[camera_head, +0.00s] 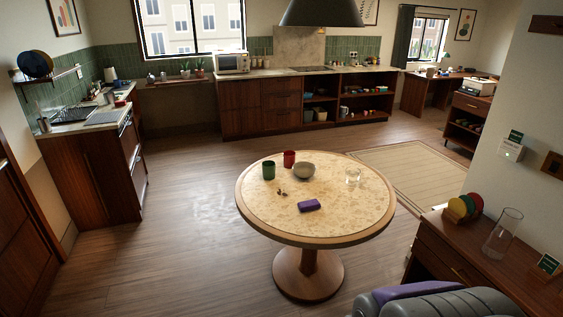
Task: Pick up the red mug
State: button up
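A red mug (289,158) stands upright on the round table (340,222), toward its far left side. A green cup (268,170) stands just left of it and a little nearer. A grey bowl (304,170) sits close to its right and slightly nearer. The mug's handle cannot be made out. No part of my gripper can be made out in this view.
A purple object (309,205), some small brown bits (282,192) and a clear glass (352,175) are also on the table. Open wooden floor (190,220) lies left of it. A grey padded seat (440,303) and a wooden cabinet (480,255) stand at the right front.

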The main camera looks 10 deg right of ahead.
aim_at(288, 158)
jog(key=u, duration=0.2)
jog(key=i+l+u, duration=0.25)
jog(key=u, duration=0.25)
jog(key=i+l+u, duration=0.45)
jog(key=i+l, duration=0.2)
jog(key=i+l+u, duration=0.1)
jog(key=l, duration=0.35)
jog(key=i+l, duration=0.3)
jog(key=i+l+u, duration=0.1)
jog(key=l, duration=0.25)
jog(key=i+l, duration=0.35)
jog(key=i, duration=0.15)
